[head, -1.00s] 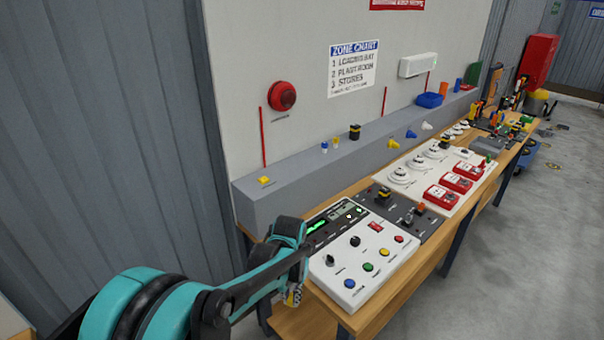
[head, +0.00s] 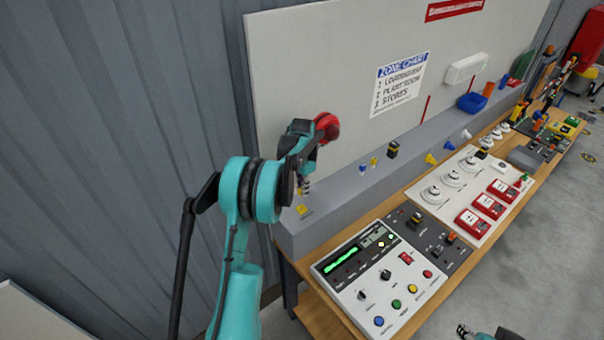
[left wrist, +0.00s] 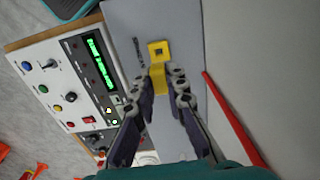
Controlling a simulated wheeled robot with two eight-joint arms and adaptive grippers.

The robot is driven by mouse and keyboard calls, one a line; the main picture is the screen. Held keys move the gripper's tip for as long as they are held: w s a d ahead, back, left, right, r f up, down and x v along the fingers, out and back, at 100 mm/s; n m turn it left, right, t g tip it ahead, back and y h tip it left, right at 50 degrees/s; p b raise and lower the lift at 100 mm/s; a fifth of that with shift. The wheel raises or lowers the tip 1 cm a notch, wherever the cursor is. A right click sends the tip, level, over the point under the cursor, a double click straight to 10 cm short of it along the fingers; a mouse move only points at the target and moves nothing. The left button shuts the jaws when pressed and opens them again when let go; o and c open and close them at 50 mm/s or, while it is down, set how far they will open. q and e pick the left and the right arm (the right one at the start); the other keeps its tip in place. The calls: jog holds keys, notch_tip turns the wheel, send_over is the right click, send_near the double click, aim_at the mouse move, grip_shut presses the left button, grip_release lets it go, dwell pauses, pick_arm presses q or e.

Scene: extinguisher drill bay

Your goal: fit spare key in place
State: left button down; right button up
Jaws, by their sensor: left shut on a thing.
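My left gripper (head: 304,187) is over the left end of the grey ledge, just above a small yellow block (head: 303,210). In the left wrist view this block (left wrist: 158,48) is a yellow square with a dark opening. The left gripper (left wrist: 163,76) is shut on a small yellow piece (left wrist: 158,76), which I take for the spare key. The piece lies in line with the block; I cannot tell whether they touch.
The grey ledge (head: 345,201) runs along the white board. A red round sounder (head: 327,126) is on the board behind my left gripper. A control panel (head: 372,283) with a green display and coloured buttons lies on the wooden bench. Small blue and yellow parts stand farther along the ledge.

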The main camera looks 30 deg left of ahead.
aim_at(302, 210)
pick_arm(q)
jog(key=shift+s+f+b, duration=0.1)
jog(key=shift+f+b, duration=1.2)
jog(key=shift+f, duration=1.3)
jog(key=shift+s, duration=0.1)
jog(key=shift+b, duration=0.7)
jog(key=shift+f+b, duration=0.7)
jog(key=shift+f, duration=0.05)
dwell(0.7)
jog(key=c, duration=1.1)
grip_release()
jog(key=shift+c, duration=0.2)
jog(key=shift+r, duration=0.2)
